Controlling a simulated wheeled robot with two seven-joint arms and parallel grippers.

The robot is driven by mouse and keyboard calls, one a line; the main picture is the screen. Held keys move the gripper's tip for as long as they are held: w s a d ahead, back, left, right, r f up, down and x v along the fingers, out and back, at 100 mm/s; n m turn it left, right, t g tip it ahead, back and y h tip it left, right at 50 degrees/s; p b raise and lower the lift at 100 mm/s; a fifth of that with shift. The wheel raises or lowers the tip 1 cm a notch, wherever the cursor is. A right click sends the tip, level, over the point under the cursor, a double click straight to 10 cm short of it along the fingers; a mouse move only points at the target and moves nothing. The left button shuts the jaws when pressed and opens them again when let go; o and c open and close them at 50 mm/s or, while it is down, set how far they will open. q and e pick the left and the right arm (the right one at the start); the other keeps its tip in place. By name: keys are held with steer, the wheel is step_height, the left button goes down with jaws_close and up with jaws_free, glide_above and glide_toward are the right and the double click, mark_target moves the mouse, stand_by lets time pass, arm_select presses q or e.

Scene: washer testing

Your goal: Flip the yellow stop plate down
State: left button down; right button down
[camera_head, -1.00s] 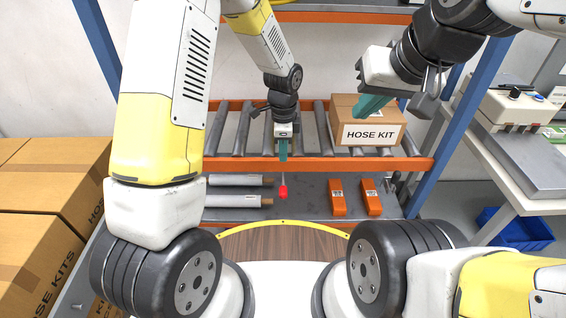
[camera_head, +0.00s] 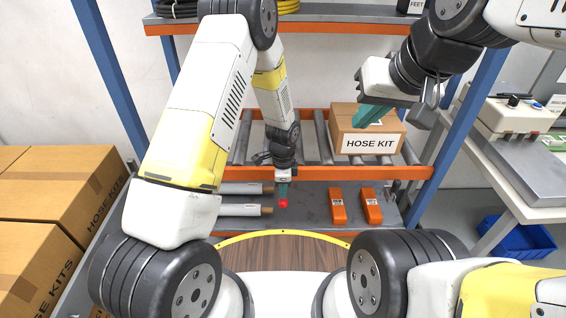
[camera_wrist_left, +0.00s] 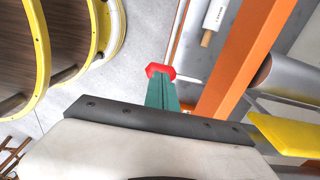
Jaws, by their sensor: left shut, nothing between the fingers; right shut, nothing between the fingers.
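A yellow plate (camera_wrist_left: 285,133), which looks like the stop plate, juts in from the right edge of the left wrist view beside my left gripper (camera_wrist_left: 160,80). I cannot make it out in the head view. A red knob (camera_head: 283,203) sits just below my left gripper (camera_head: 283,192) at the front of the roller shelf. The knob also shows in the left wrist view (camera_wrist_left: 160,70), at the teal fingertips, with a pale rod to its right. I cannot tell whether they touch. My left gripper is shut and empty. My right gripper (camera_head: 372,114) is shut and empty, in front of the hose kit box.
The hose kit box (camera_head: 368,145) stands on the rollers behind an orange rail (camera_head: 330,174). Two orange units (camera_head: 338,206) and grey rolls (camera_head: 238,210) lie on the lower shelf. Blue rack posts flank both sides. Cartons (camera_head: 60,190) stand at the left.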

mark_target(283, 203)
arm_select(q)
steer(key=shift+f, duration=0.45)
steer(key=shift+f, duration=0.1)
step_height(283, 203, down, 5)
steer(key=shift+f, duration=0.15)
steer(key=shift+s+f, duration=0.1)
steer(key=shift+f, duration=0.2)
steer(key=shift+r, duration=0.45)
step_height(283, 203, up, 14)
steer(key=shift+f, duration=0.25)
